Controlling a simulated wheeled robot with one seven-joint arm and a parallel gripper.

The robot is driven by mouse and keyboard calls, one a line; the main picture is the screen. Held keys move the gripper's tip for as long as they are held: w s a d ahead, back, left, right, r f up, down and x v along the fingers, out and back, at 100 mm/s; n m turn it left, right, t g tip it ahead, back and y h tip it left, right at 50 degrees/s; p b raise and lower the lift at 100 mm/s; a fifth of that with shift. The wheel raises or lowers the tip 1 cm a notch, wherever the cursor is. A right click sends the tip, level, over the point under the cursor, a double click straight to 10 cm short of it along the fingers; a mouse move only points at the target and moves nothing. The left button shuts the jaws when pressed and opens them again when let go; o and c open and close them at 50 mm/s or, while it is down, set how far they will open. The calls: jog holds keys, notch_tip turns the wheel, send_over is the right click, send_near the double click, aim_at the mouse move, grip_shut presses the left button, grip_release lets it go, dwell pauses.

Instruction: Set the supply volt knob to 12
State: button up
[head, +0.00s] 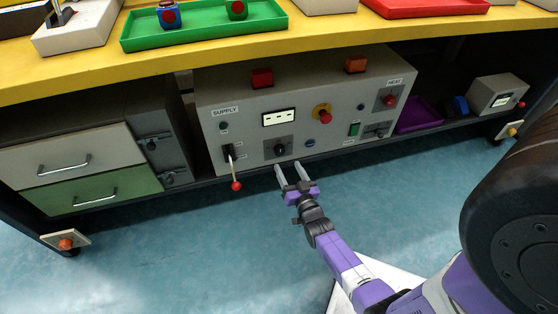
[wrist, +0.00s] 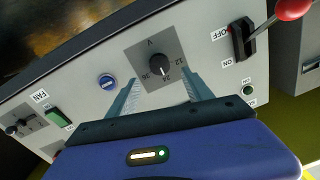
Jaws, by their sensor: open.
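The supply volt knob (head: 280,149) is a small black dial on a dark square plate low on the grey supply panel (head: 250,104). In the wrist view the knob (wrist: 156,67) has a white pointer line, with marks including 12 and 24 around its lower and right side. The pointer aims down toward the marks near 24, not at 12. My gripper (head: 289,170) is open in front of and just below the knob. In the wrist view its two fingers (wrist: 160,98) stand on either side of the knob plate, apart from the knob.
A red-tipped lever switch (head: 235,184) marked ON and OFF sticks out left of the knob. A blue round button (head: 310,143), a red emergency button (head: 322,113) and a green rocker switch (head: 353,129) lie to the right. The drawers (head: 75,165) stand at left. The floor in front is clear.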

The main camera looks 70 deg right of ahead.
aim_at(281, 152)
jog(key=b+x, duration=0.2)
jog(key=x, duration=0.4)
jog(key=shift+w+d, duration=0.15)
grip_shut()
